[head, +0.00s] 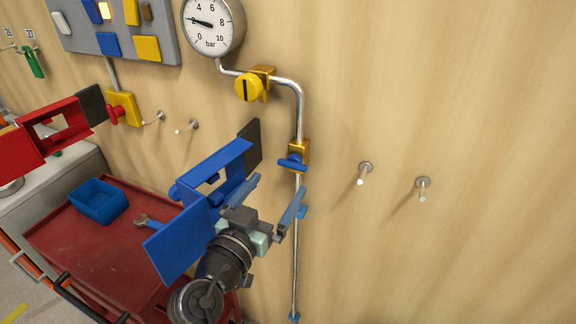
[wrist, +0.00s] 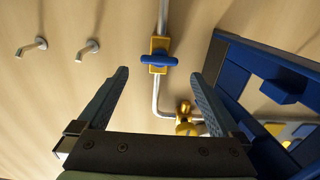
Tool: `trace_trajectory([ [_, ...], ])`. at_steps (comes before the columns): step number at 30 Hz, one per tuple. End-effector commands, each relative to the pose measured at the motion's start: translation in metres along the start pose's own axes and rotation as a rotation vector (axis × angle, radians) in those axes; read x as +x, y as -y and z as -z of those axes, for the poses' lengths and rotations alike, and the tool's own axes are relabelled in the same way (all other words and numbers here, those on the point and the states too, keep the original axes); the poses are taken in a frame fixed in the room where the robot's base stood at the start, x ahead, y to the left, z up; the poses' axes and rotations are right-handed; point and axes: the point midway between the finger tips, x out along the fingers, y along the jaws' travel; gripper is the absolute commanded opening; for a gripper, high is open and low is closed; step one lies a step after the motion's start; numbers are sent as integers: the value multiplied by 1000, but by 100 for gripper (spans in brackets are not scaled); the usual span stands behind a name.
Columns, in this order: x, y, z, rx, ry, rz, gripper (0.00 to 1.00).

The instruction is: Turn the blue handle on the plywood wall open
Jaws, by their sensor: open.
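The blue handle (head: 293,163) sits on a brass valve body (head: 299,150) on the thin vertical pipe against the plywood wall. It lies crosswise to the pipe, and it also shows in the wrist view (wrist: 159,60). My gripper (head: 270,197) is open, below and in front of the handle in the head view. In the wrist view my gripper's fingertips (wrist: 160,76) are wide apart, one to each side of the handle's line, with the handle beyond them. Nothing is between the fingers, and no contact with the handle shows.
A blue open frame (head: 238,160) with a dark end stands close left of my gripper; a similar red one (head: 70,120) is farther left. A yellow knob (head: 249,87) and pressure gauge (head: 212,24) are above. Pegs (head: 364,172) stick out at right. A red cart (head: 70,235) stands lower left.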

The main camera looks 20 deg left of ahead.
Motion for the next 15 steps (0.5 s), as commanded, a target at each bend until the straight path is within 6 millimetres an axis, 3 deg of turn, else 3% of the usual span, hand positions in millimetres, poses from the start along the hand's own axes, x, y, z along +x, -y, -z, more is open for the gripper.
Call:
trace_trajectory([
  [6,38,0,2,0,0,-1,100],
  [15,57,-1,1,-1,-1,-1,100],
])
